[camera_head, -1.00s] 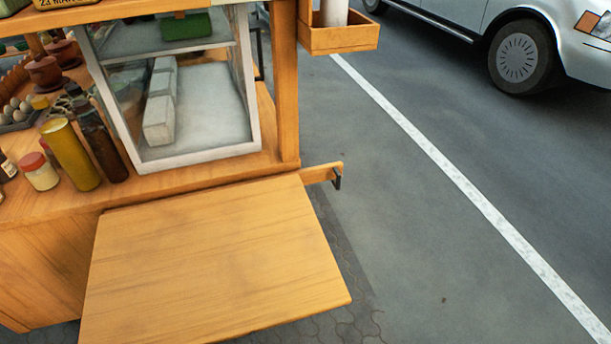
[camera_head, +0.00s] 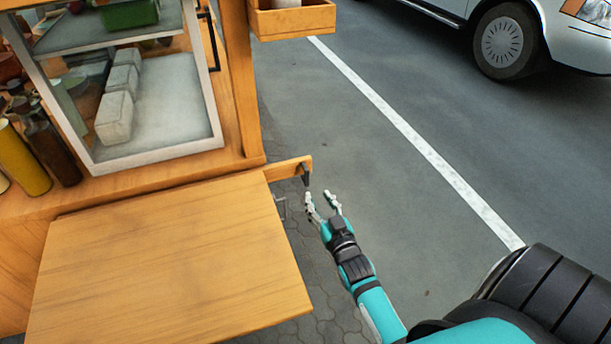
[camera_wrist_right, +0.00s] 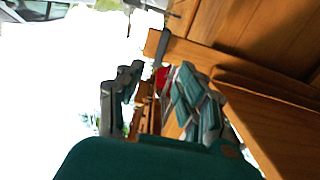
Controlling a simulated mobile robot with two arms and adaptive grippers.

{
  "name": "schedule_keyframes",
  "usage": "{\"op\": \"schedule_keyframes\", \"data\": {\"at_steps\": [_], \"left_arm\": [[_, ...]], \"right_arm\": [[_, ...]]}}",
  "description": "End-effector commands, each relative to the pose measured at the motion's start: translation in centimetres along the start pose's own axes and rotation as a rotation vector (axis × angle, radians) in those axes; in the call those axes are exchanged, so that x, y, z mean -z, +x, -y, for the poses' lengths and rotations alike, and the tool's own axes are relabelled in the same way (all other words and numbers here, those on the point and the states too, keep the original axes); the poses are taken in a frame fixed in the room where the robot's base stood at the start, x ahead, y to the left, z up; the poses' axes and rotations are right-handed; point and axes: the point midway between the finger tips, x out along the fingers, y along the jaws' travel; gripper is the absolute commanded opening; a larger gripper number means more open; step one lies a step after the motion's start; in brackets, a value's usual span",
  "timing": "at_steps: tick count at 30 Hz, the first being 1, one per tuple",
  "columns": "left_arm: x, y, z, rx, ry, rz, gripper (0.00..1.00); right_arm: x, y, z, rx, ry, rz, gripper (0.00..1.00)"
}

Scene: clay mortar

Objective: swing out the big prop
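I cannot tell for certain which part is the big prop. A short wooden bar (camera_head: 289,168) with a dark metal hook (camera_head: 305,175) at its end sticks out from the cart's right side. A wooden flap (camera_head: 165,260) stands out from the cart front; what is under it is hidden in the head view. My right gripper (camera_head: 321,198) is just below the hook, right of the flap, fingers apart and empty. In the right wrist view its fingers (camera_wrist_right: 160,78) are spread, with wooden parts and a red patch seen between them. My left gripper is not in view.
A glass case (camera_head: 150,95) and bottles (camera_head: 50,145) stand on the counter at left. A small grey metal bracket (camera_head: 281,208) shows beside the flap's right edge. Open road lies to the right, with a parked car (camera_head: 505,42) at the top right.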

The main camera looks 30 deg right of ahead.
Motion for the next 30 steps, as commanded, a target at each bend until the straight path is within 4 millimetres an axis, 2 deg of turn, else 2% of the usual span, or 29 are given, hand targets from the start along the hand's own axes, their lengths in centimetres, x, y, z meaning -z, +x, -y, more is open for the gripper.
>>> {"op": "schedule_keyframes", "data": {"at_steps": [1, 6, 13, 18, 27, 30], "left_arm": [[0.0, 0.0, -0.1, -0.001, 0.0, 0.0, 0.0], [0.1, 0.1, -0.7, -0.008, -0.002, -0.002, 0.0], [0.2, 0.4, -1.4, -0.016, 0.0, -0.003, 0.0], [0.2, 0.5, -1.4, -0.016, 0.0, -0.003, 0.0], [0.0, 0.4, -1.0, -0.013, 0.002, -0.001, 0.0], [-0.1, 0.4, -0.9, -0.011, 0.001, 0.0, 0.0]], "right_arm": [[0.1, 1.3, 0.0, 0.0, -0.001, -0.003, 0.37], [0.1, 5.0, 0.0, 0.0, -0.001, -0.003, 0.37], [0.0, 8.7, 0.0, 0.001, -0.002, 0.0, 0.37], [-0.1, 9.9, 0.0, 0.001, -0.001, 0.001, 0.37], [-0.1, 10.1, 0.0, 0.001, -0.001, 0.001, 0.37], [-0.1, 10.1, 0.0, 0.001, -0.001, 0.001, 0.25]]}}
